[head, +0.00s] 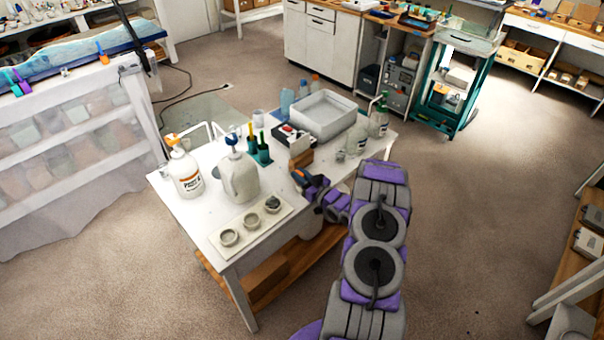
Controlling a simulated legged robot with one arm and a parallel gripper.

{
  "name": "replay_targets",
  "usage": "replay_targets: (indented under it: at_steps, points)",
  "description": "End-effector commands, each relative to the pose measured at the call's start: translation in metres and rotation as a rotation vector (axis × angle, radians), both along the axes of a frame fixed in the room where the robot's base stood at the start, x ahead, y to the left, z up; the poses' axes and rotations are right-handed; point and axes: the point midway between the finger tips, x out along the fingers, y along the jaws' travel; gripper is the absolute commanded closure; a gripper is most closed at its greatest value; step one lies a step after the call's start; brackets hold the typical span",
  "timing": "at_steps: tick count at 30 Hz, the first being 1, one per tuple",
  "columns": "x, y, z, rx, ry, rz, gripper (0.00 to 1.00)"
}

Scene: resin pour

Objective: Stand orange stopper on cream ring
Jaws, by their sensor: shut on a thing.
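My gripper (308,183) is over the right-hand part of the white table, to the right of the cream board. It is shut on the orange stopper (297,177), a small orange piece that shows at the jaws and is partly hidden by them. Three round cream rings stand in a row on the board near the table's front edge: a near one (228,237), a middle one (251,221) and a far one (272,204) with something dark in it. The stopper is apart from all three.
A large beige jug (240,178) and a white pump bottle with an orange top (184,170) stand behind the board (236,251). Green holders (263,152), a pale tub (322,115) and clear pump bottles (379,118) fill the back. The table's front left corner is bare.

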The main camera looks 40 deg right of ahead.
Motion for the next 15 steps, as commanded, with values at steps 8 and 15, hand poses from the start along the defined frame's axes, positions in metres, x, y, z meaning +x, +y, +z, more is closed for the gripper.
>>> replay_targets:
  at_steps: [8, 15]
  points:
    - [-0.0003, -0.0052, -0.0019, 0.004, 0.0, -0.001, 1.0]
    - [-0.0002, -0.0033, -0.0005, 0.001, 0.0, -0.001, 1.0]
